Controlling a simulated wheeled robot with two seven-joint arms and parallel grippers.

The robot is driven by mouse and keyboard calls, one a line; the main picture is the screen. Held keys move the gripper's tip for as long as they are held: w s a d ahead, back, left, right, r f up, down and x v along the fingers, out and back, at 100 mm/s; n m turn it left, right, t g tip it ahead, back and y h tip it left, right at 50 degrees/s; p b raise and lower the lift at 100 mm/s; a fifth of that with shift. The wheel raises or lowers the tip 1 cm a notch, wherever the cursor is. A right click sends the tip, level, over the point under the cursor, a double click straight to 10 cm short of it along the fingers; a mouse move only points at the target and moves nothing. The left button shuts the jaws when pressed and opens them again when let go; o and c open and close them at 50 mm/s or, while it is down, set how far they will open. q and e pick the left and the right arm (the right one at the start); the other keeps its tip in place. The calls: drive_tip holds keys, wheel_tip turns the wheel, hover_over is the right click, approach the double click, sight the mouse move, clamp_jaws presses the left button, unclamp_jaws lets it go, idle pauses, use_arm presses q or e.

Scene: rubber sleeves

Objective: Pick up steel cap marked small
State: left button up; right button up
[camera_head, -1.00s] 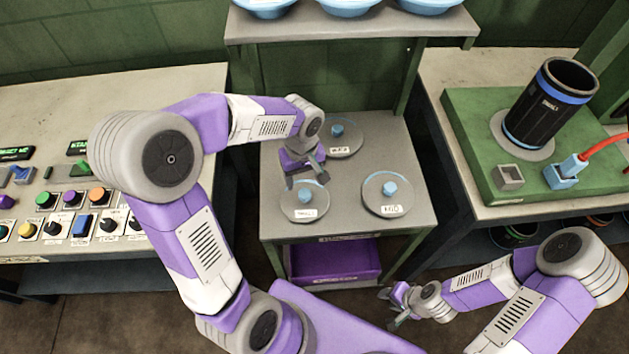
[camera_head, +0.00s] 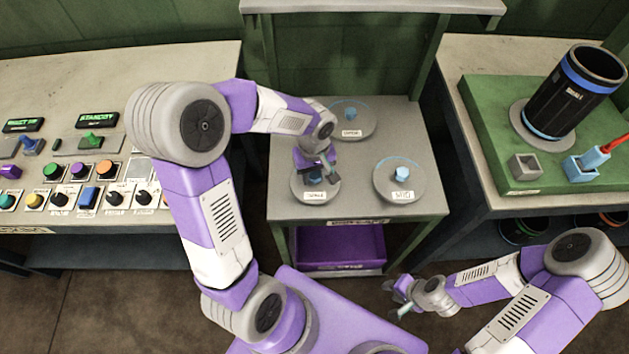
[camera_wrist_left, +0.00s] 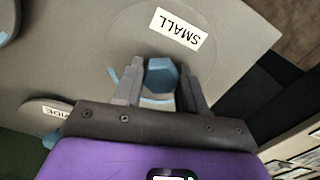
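The steel cap marked small (camera_head: 315,196) is a grey disc with a white label and a blue hexagonal knob. It lies at the left front of the grey stand; the left wrist view shows its SMALL label (camera_wrist_left: 179,29) and knob (camera_wrist_left: 162,76). My left gripper (camera_head: 320,172) is down over this cap. In the left wrist view its two fingers (camera_wrist_left: 161,82) stand close against both sides of the knob, with no clear gap. The cap appears to rest on the stand. My right gripper (camera_head: 398,296) is open and empty, low in front of the stand.
The cap marked MID (camera_head: 398,182) lies right of the small cap, and the WIDE cap (camera_head: 350,120) lies behind. A purple bin (camera_head: 340,247) sits under the stand top. A button panel (camera_head: 85,172) is left; a black sleeve (camera_head: 575,95) stands on the green board at right.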

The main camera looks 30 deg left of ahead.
use_arm(q)
clamp_jaws()
